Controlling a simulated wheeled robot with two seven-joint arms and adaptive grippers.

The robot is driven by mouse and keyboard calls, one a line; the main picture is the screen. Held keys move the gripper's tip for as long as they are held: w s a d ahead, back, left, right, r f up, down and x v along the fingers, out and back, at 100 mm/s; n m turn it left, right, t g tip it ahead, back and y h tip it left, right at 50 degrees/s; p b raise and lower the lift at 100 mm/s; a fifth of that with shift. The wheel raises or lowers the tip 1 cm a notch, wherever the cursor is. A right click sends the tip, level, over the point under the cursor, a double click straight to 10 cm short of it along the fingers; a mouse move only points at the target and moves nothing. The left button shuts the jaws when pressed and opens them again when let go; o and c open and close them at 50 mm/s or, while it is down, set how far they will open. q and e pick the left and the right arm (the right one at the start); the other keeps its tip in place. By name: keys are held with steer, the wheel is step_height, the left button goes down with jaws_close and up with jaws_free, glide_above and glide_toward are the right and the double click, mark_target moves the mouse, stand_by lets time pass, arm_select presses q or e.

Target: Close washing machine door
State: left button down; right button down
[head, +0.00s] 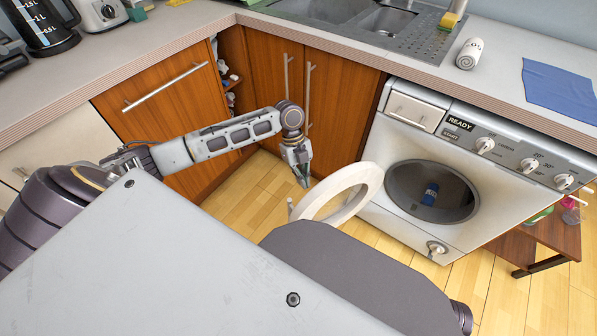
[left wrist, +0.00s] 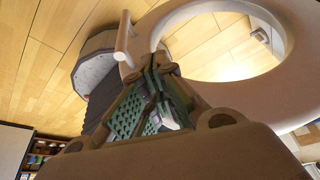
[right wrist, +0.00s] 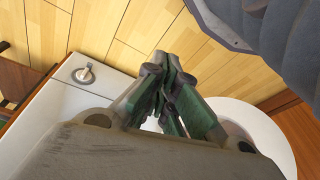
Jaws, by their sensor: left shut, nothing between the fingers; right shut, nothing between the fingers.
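The washing machine (head: 400,224) stands at the right under the counter, its round opening uncovered. Its white ring-shaped door (head: 371,182) is swung open to the left of the opening. My left gripper (head: 303,178) is shut and empty, pointing down just left of the door. In the left wrist view its fingers (left wrist: 150,108) are close to the door rim (left wrist: 240,97), with the door handle (left wrist: 123,40) beyond; contact is unclear. My right gripper (right wrist: 172,85) is shut and empty, between the white machine front (right wrist: 60,120) and the door (right wrist: 258,122). The head view hides it.
A blue item (head: 431,194) lies inside the drum. Wooden cabinets (head: 335,110) stand left of the machine. A low wooden table (head: 548,236) stands at the right. Bare floor lies before the cabinets.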

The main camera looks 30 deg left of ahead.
arm_select(q)
steer(key=shift+s+d, duration=0.4)
steer(key=shift+d, duration=0.3)
arm_select(e)
steer(key=shift+w+r, duration=0.25)
steer(key=shift+r, duration=0.15)
arm_select(q)
steer(key=shift+s+d, duration=0.15)
steer(key=shift+d, duration=0.05)
arm_select(e)
steer(key=shift+f, duration=0.1)
